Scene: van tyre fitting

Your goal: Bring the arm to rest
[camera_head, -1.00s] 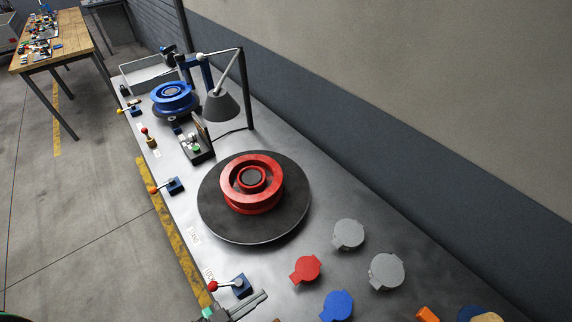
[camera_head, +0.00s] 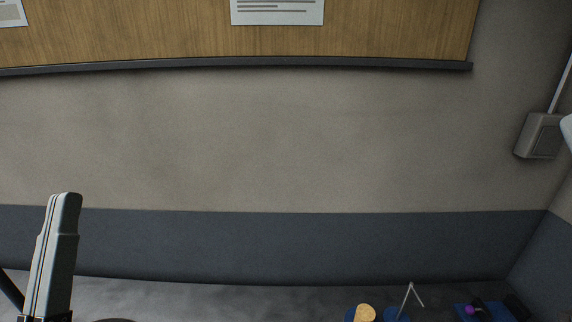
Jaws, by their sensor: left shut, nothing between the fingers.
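My left gripper (camera_head: 66,198) stands upright at the lower left of the head view, fingers pointing up. Its fingers are together with nothing between them. It shows against the dark lower band of the wall, above the grey bench top (camera_head: 220,300). The rest of the left arm is cut off by the bottom edge. My right gripper is not in view.
The wall (camera_head: 280,140) fills most of the view, with a wooden board (camera_head: 150,40) above and a grey box (camera_head: 540,135) at right. A tan disc (camera_head: 366,312), a thin stand (camera_head: 407,297) and a blue tray (camera_head: 485,312) show at the bottom.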

